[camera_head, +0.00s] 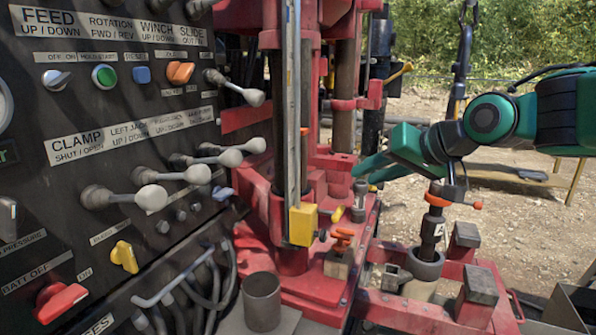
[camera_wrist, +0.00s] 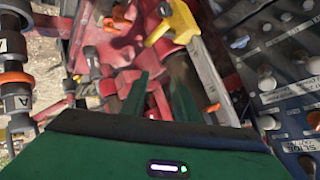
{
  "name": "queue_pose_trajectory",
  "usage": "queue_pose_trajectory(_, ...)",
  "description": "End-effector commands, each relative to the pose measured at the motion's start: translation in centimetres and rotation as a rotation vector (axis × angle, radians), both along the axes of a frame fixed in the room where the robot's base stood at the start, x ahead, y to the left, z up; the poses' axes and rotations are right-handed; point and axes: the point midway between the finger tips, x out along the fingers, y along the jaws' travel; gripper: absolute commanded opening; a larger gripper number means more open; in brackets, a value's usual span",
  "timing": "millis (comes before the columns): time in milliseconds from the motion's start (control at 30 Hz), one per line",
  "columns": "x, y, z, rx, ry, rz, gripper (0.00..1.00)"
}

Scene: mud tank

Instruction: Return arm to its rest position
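My gripper (camera_head: 368,170) is at the end of my green and black arm (camera_head: 490,118), which reaches in from the right in the head view. The green fingers point left toward the red drilling rig (camera_head: 292,225). In the wrist view the two fingers of my gripper (camera_wrist: 160,82) stand apart with nothing held between them. Red rig parts show behind them. I cannot tell the exact distance from the fingertips to the rig.
A black control panel (camera_head: 115,235) with grey-knobbed levers fills the left. A black tool with an orange ring (camera_head: 436,220) stands upright just below my wrist. A yellow block (camera_head: 303,224) is on the mast. Gravel ground and a wooden bench (camera_head: 505,178) lie behind the arm.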

Motion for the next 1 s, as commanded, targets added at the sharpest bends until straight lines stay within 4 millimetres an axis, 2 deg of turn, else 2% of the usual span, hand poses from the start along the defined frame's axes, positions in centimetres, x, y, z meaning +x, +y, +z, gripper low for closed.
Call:
queue_pose_trajectory(33,-0.7,-2.7,-1.9,-0.043,0.044,-0.049,0.27)
queue_pose_trajectory(100,-2.0,-6.3,-4.5,-0.103,0.111,-0.109,0.27)
queue_pose_trajectory(267,-6.6,-13.9,-10.0,-0.215,0.289,-0.238,0.27)
queue_pose_trajectory(400,-12.5,-19.5,-14.3,-0.282,0.467,-0.339,0.27)
queue_pose_trajectory(500,-17.5,-22.5,-16.9,-0.308,0.606,-0.404,0.27)
queue_pose_trajectory(600,-22.4,-24.4,-18.9,-0.317,0.734,-0.456,0.27)
queue_pose_trajectory(733,-27.3,-25.5,-20.5,-0.31,0.863,-0.499,0.27)
queue_pose_trajectory(833,-29.5,-25.8,-21.1,-0.303,0.921,-0.516,0.27)
queue_pose_trajectory(1000,-30.4,-25.9,-21.4,-0.299,0.947,-0.523,0.27)
